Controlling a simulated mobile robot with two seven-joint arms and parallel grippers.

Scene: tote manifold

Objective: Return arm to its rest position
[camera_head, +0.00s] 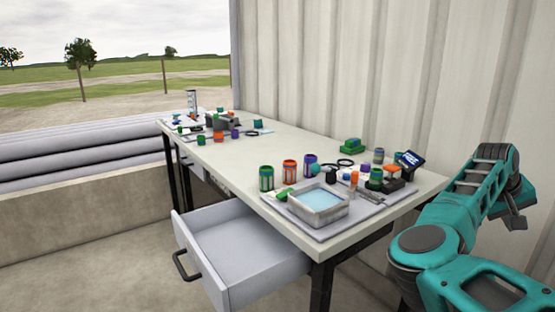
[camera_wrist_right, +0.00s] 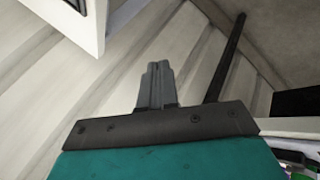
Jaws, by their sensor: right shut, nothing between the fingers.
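My right arm (camera_head: 455,220), teal and dark grey, is folded at the right side of the head view, beside the table's right end. Its gripper cannot be made out in the head view. In the right wrist view my right gripper (camera_wrist_right: 157,80) is shut, with its two grey fingers together and nothing between them. The fingers point toward the pale ribbed wall and touch nothing that I can see. My left arm and left gripper are not in view.
The long table (camera_head: 290,150) holds a grey tray (camera_head: 318,228) with a blue-bottomed metal basin (camera_head: 318,203), several jars and small tools. An open, empty drawer (camera_head: 240,255) sticks out in front. A ribbed wall (camera_head: 330,60) stands behind. The table's middle is clear.

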